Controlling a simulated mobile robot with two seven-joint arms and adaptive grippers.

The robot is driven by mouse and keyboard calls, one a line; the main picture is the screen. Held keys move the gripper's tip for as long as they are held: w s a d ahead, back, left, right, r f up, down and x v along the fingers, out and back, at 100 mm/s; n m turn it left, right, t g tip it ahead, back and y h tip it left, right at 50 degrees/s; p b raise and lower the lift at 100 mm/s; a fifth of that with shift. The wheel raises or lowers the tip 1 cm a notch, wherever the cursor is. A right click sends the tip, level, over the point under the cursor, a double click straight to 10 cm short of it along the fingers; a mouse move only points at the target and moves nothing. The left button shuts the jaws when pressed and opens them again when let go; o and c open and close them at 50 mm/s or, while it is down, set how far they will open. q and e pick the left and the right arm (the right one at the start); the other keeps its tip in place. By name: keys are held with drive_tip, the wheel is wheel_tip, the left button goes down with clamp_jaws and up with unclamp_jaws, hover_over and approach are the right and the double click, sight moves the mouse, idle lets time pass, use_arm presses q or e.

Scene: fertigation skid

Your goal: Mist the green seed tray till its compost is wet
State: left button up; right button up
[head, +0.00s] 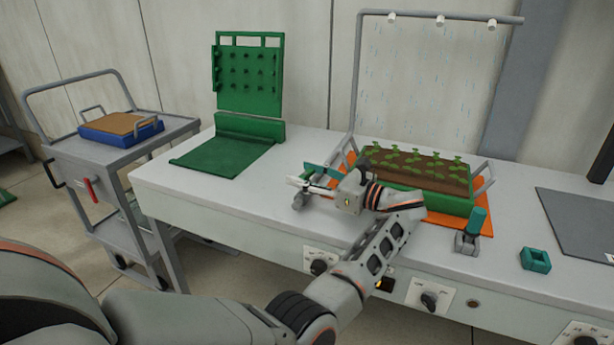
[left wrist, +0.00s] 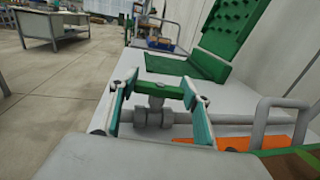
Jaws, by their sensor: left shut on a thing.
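The green seed tray (head: 440,203) sits on an orange mat (head: 478,214) on the bench, with seedlings in brown compost (head: 408,160). A grey pipe frame (head: 440,15) with white nozzles stands over it, and thin blue streaks of mist (head: 425,85) fall below. My left gripper (head: 312,182) is at the tray's left. In the left wrist view, its fingers (left wrist: 160,95) are shut on the green valve handle (left wrist: 160,87) of a grey pipe valve (left wrist: 154,115). My left forearm hides the tray's front left. My right gripper is out of view.
A green pegboard stand (head: 249,75) with a green mat (head: 225,156) is at the bench's left. A cart (head: 110,150) holds a blue tray (head: 125,138). Right of the seed tray are a teal-handled fitting (head: 477,222), a teal block (head: 535,259) and a grey mat (head: 580,220).

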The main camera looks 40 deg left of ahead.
sight(305, 174)
use_arm(q)
drive_tip(key=o, duration=1.1)
drive_tip(key=shift+a, duration=0.1)
drive_tip(key=shift+o, duration=0.2)
wheel_tip(305, 174, up, 10)
